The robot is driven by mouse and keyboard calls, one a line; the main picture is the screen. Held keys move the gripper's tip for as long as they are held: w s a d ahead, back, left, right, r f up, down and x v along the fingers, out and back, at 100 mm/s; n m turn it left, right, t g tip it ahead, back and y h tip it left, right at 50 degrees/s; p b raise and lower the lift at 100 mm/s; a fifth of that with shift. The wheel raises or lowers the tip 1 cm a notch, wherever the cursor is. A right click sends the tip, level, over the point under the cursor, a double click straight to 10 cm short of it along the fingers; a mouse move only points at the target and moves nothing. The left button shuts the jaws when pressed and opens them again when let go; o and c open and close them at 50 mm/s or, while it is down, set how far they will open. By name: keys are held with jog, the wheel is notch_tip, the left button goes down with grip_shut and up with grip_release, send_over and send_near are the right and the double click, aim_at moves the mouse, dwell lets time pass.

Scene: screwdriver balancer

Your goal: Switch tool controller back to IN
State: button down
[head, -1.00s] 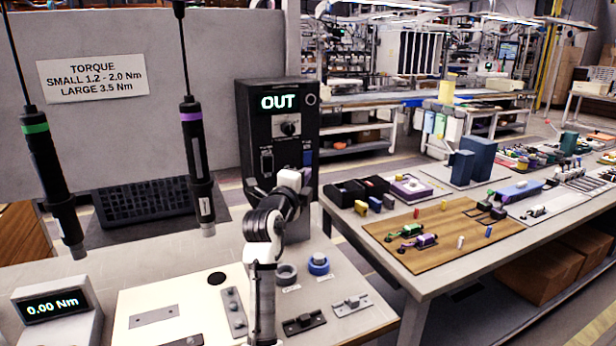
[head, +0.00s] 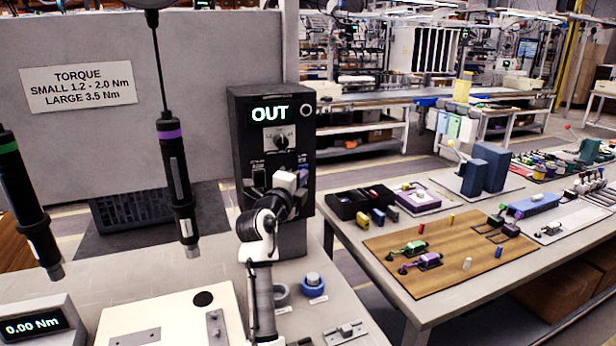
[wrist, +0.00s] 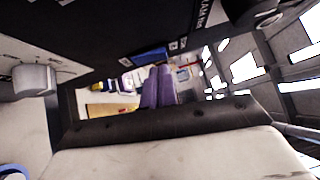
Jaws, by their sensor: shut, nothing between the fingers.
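The tool controller (head: 245,130) is a black upright box on the bench. Its lit display (head: 269,114) reads OUT. A selector knob (head: 280,141) sits below the display, with small switches lower on the front. My gripper (head: 302,176) is at the lower front of the controller, and my white wrist hides part of that face. In the wrist view, my purple fingers (wrist: 158,84) are together and empty. The dark controller face (wrist: 110,40) fills the upper left there, with a blue part (wrist: 150,56) close beyond the fingertips. Contact cannot be told.
Two hanging screwdrivers, one purple-banded (head: 177,185) and one green-banded (head: 28,205), are left of the controller. A torque display (head: 38,326) reads 0.00 Nm. A second table (head: 400,300) with a wooden board (head: 460,262) and parts stands to the right.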

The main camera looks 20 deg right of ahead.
jog(key=shift+w+r, duration=0.1)
jog(key=shift+w, duration=0.25)
jog(key=shift+w+r+b, duration=0.1)
jog(key=shift+w+b, duration=0.1)
jog(key=shift+b, duration=0.3)
jog(key=shift+s, duration=0.15)
